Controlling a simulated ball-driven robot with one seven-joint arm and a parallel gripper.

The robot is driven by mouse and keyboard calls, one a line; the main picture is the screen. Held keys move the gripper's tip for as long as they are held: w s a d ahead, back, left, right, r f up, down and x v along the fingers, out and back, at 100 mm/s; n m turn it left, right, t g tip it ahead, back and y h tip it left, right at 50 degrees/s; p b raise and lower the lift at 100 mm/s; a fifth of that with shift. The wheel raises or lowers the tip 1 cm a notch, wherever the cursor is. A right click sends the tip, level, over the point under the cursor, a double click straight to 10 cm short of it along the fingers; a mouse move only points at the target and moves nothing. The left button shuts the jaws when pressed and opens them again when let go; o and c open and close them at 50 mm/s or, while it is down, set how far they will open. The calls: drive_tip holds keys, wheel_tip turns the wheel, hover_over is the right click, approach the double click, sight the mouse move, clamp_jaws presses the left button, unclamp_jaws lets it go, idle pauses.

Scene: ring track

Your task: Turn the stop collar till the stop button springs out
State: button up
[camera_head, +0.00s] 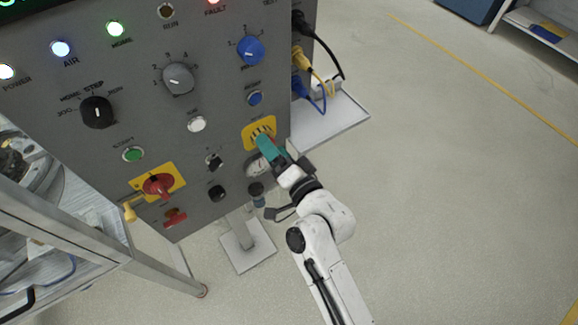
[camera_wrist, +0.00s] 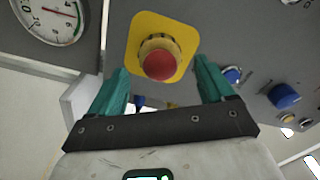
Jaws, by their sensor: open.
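The stop button (camera_wrist: 159,64) is a red dome in the wrist view. A ribbed yellowish stop collar (camera_wrist: 158,43) surrounds it on a yellow plate (camera_wrist: 144,24). My gripper (camera_wrist: 162,75) is open, with one teal finger at each side of the view. The button and collar show between and beyond the fingertips; I cannot tell whether the fingers touch the collar. In the head view the yellow plate (camera_head: 250,131) is at the panel's lower right, and my gripper (camera_head: 266,146) covers the red button there.
The grey panel (camera_head: 120,60) carries several knobs, lamps and buttons. A gauge (camera_wrist: 55,15) is close beside the plate. Plugged cables (camera_head: 318,85) hang at the panel's right side. A metal frame (camera_head: 110,250) stands at lower left. The floor at right is clear.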

drive_tip(key=b+v, duration=0.2)
drive_tip(key=v, duration=0.6)
drive_tip(key=shift+d, duration=0.15)
drive_tip(key=s+d+f+n+g+h, duration=0.3)
drive_tip(key=s+d+f+g, duration=0.1)
drive_tip(key=d+f, duration=0.3)
drive_tip(key=s+d+f+g+h, duration=0.2)
drive_tip(key=s+d+g, duration=0.1)
drive_tip(key=s+d, duration=0.3)
drive_tip(key=s+d+f+n+g+h, duration=0.1)
drive_tip(key=s+d+f+g+h, duration=0.1)
drive_tip(key=s+d, duration=0.5)
drive_tip(key=s+d+f+g+h, duration=0.2)
drive_tip(key=s+d+g, duration=0.3)
drive_tip(key=s, duration=0.4)
drive_tip(key=shift+d+n+h, duration=0.4)
drive_tip(key=shift+d+h, duration=0.2)
drive_tip(key=shift+d, duration=0.25)
drive_tip(key=shift+w, duration=0.1)
idle(1.1)
